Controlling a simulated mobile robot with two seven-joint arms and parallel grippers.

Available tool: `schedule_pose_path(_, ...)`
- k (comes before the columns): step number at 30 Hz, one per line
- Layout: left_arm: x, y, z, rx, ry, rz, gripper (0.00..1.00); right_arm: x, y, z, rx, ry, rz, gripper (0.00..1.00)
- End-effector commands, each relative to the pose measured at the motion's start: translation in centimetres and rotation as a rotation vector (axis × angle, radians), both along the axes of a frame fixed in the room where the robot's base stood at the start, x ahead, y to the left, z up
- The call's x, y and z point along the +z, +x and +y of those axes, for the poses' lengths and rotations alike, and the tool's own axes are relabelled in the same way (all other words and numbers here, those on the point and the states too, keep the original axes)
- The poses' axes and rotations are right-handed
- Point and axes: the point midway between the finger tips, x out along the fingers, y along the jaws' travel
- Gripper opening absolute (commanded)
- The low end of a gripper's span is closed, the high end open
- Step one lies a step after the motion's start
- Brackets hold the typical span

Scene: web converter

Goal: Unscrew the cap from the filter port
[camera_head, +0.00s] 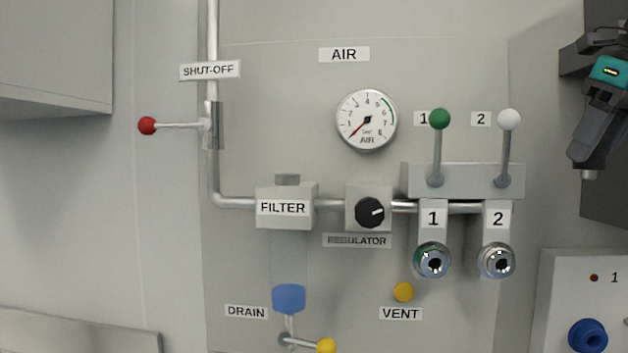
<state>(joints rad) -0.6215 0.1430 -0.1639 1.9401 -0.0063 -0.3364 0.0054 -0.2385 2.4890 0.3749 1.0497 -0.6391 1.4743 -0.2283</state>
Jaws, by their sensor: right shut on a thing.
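The filter (287,220) is a pale box in the pipe line on the panel, with a white FILTER label. A short grey stub (287,180) stands on its top; I cannot tell whether it is a bare port or a cap. My right gripper (588,160) is at the upper right, pointing down, far to the right of the filter. It is shut on a small grey piece (590,174), of which only a bit shows below the fingertips; I cannot tell whether it is the cap. My left gripper is not in view.
Right of the filter are the regulator knob (370,212) and two upright levers, green (440,119) and white (509,120). The red shut-off handle (147,125) juts left. A gauge (367,119) is above; a blue drain cup (288,298) is below.

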Motion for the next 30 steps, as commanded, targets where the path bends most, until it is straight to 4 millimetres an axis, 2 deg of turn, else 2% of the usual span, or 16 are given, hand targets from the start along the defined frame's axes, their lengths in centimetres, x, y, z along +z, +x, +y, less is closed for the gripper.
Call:
schedule_pose_path(17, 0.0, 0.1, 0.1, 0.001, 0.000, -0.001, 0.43, 2.3, 0.0, 0.0, 0.000, 0.000, -0.001, 0.00)
schedule_pose_path(30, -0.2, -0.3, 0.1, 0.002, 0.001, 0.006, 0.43, 5.6, 0.1, 0.1, 0.001, -0.001, -0.002, 0.00)
